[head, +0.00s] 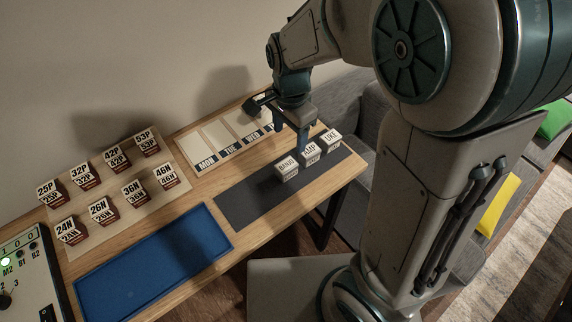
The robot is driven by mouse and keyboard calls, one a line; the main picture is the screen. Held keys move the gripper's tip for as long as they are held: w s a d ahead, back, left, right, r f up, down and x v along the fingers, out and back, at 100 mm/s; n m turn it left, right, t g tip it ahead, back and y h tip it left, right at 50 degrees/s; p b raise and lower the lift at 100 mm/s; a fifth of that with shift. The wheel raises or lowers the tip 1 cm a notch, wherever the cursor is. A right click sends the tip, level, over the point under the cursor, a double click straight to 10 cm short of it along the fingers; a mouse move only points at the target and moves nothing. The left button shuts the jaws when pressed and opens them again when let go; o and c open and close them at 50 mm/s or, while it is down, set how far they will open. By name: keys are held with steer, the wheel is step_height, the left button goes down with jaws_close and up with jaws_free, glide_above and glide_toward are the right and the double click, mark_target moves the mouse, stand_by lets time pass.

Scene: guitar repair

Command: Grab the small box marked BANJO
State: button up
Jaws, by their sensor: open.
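Three small white boxes stand in a row on the dark grey mat (240,203). The left box (286,168) carries a small label that seems to read BANJO. The middle box (310,153) is partly covered by my gripper, and its label seems to end in AP or ARP. The right box (331,139) seems to read UKE. My gripper (291,138) points down above and behind the row, with its fingers apart and nothing seen between them. One finger overlaps the middle box in the picture; I cannot tell whether it touches.
A blue tray (150,268) lies empty at the front. A weekday board (216,141) lies behind the mat. Several number-marked boxes stand on a beige mat (110,191) at left. A control box (22,275) stands at the left edge. The mat's left part is clear.

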glide_above(288, 163)
steer(key=f, duration=0.8)
steer(key=shift+s+f+b, duration=0.3)
steer(key=shift+s+f, duration=0.05)
steer(key=shift+s, duration=0.05)
steer(key=shift+w+f, duration=0.2)
steer(key=shift+f, duration=1.15)
steer(key=shift+w+f, duration=0.15)
steer(key=shift+f, duration=1.2)
steer(key=c, duration=1.1)
